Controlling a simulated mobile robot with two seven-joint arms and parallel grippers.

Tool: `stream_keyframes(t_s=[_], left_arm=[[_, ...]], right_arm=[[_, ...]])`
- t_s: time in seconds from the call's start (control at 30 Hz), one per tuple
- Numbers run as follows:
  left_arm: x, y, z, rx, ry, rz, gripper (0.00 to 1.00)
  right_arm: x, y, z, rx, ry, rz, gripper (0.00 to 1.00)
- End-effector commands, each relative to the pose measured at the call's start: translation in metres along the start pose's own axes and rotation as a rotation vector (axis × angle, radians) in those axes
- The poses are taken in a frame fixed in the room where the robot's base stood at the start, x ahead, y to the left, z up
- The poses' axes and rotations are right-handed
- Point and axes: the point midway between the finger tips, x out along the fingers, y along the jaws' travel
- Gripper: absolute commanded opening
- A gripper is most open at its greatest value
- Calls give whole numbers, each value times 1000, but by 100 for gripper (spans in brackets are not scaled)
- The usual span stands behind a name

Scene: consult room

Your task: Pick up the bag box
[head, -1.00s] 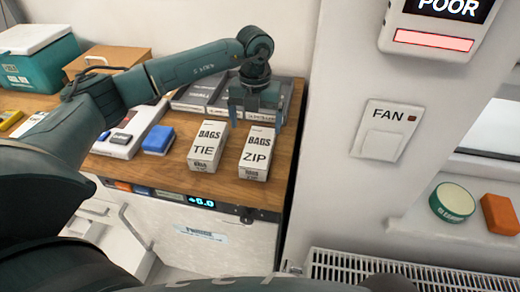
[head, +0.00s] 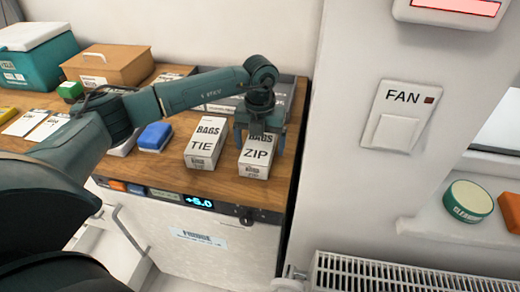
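Two white bag boxes stand side by side near the counter's front edge. The one marked BAGS TIE (head: 206,145) is on the left and the one marked BAGS ZIP (head: 256,155) is on the right. My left gripper (head: 260,138) points down over the ZIP box, with one finger at each side of its upper part. Its fingers look open; I cannot tell whether they touch the box. The gripper hides part of the box's top and back. The ZIP box rests upright on the wood. My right gripper is not in view.
A blue sponge-like block (head: 155,136) lies left of the TIE box. A cardboard box (head: 110,66) and a teal cooler (head: 38,58) stand at the back left. The wall with the FAN switch (head: 396,118) rises close right of the counter (head: 225,190).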

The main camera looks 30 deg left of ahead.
Motion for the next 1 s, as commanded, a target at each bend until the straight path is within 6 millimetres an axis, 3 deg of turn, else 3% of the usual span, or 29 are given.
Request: stream_keyframes(t_s=[0.63, 0.87, 1.0], left_arm=[[0, 0, 0, 1, 0, 0, 35], [-3, 0, 0, 1, -1, -1, 35], [-22, 0, 0, 1, -3, -1, 35]], right_arm=[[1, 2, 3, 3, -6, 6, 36], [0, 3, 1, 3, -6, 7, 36], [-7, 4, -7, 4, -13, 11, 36]])
